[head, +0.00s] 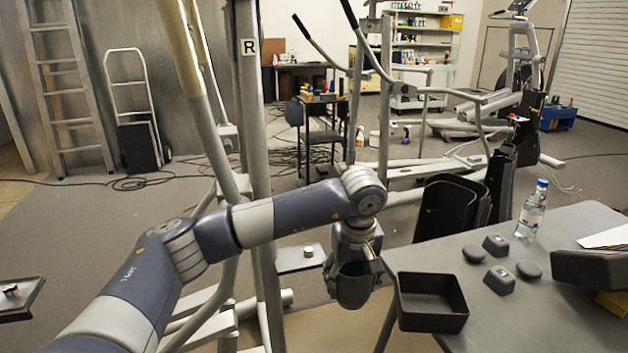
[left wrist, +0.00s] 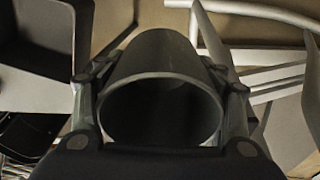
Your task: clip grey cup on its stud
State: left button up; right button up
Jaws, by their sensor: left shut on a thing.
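My left gripper (head: 352,284) hangs at the end of my left arm, just left of the table with the black bin. It is shut on the grey cup (left wrist: 165,55), which is a dark grey hollow cylinder. In the left wrist view the fingers press on both sides of the cup, and its round open end faces the camera. A grey plate with a short pale stud (head: 308,250) lies behind and left of the gripper, apart from the cup. Another dark plate at the far left carries a small knob (head: 10,290). My right gripper is not in view.
An open black bin (head: 432,302) sits at the table's left edge. Several dark pads and blocks (head: 500,280) and a water bottle (head: 532,208) stand on the table (head: 560,310). Grey machine posts (head: 258,150) rise left of the gripper, behind my arm.

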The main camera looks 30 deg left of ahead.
pick_arm(q)
jog(key=w+a+r+n+g+p, duration=0.2)
jog(key=w+a+r+n+p, duration=0.2)
jog(key=a+r+n+p, duration=1.2)
pick_arm(e)
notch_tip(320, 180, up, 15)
jog(key=p, duration=0.3)
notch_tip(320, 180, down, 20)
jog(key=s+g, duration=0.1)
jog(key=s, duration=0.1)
pick_arm(q)
jog(key=shift+m+y, duration=0.3)
jog(key=shift+m, duration=0.3)
jog(key=shift+s+d+f+b, duration=0.1)
jog(key=shift+d+f+b, duration=0.35)
jog(key=shift+f, duration=1.25)
jog(key=shift+d+f+b, duration=0.25)
jog(key=shift+f+b, duration=0.45)
jog(key=shift+f, duration=1)
jog(key=shift+s+d+f+b, duration=0.1)
jog(key=shift+d+f+b, duration=0.35)
jog(key=shift+f, duration=1.25)
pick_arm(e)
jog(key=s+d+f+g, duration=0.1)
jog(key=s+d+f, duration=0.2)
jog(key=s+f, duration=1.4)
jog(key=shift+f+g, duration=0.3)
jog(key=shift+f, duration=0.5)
pick_arm(q)
jog(key=shift+a, duration=0.1)
